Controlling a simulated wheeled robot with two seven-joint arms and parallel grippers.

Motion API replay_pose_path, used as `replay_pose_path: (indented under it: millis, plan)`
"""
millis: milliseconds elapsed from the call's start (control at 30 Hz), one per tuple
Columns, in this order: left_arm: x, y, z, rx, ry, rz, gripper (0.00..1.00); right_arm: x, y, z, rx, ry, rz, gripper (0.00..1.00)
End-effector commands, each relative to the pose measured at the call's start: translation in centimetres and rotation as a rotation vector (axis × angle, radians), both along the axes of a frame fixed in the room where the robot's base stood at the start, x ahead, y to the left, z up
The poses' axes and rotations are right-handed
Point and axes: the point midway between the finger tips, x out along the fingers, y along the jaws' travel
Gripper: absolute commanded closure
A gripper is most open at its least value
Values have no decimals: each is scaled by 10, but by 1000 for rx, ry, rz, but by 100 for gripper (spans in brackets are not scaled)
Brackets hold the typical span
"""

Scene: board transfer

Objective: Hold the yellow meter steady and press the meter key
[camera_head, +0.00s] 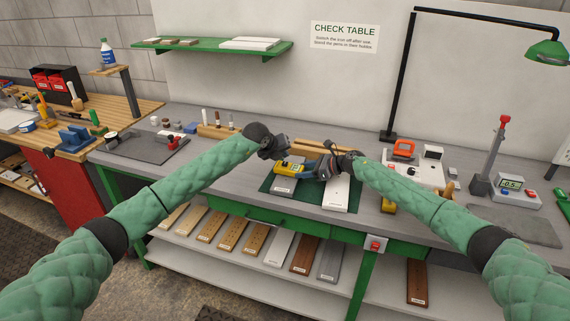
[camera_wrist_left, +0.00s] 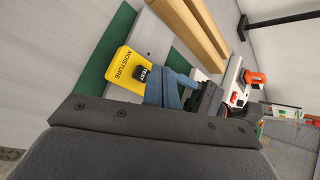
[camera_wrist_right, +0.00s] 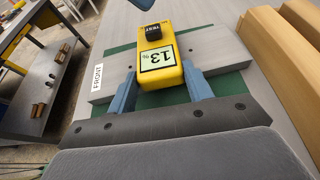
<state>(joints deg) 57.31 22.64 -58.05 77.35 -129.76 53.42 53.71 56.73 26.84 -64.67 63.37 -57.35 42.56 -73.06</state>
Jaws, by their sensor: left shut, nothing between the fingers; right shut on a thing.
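The yellow moisture meter (camera_head: 286,170) rests on a grey board (camera_wrist_right: 222,48) over a green mat. In the right wrist view the meter (camera_wrist_right: 180,72) shows a display reading 13 %. My right gripper (camera_head: 312,174) is shut on it, with one blue finger on each side. In the left wrist view the meter (camera_wrist_left: 118,68) has its black TEST key (camera_wrist_left: 142,74) on top. My left gripper (camera_head: 284,157) is shut and empty above the meter. Its blue fingers are close beside the key in the left wrist view; I cannot tell whether they touch.
Wooden blocks (camera_wrist_right: 283,60) lie behind the board. A white board (camera_head: 336,194) lies to the right of the meter. A white panel (camera_head: 428,170) with an orange-handled item stands further right. A dark mat (camera_head: 140,147) lies at left. A lamp post (camera_head: 398,85) rises behind.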

Motion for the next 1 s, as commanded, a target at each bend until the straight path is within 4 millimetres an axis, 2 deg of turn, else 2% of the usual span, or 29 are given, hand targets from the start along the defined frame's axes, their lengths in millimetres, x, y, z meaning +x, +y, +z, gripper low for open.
replay_pose_path:
  millis: [500,1000]
  plan:
    - [0,0,40,0,0,0,100,0,0,0,0,0,0,77]
    - [0,0,42,0,0,0,100,0,0,0,0,0,0,77]
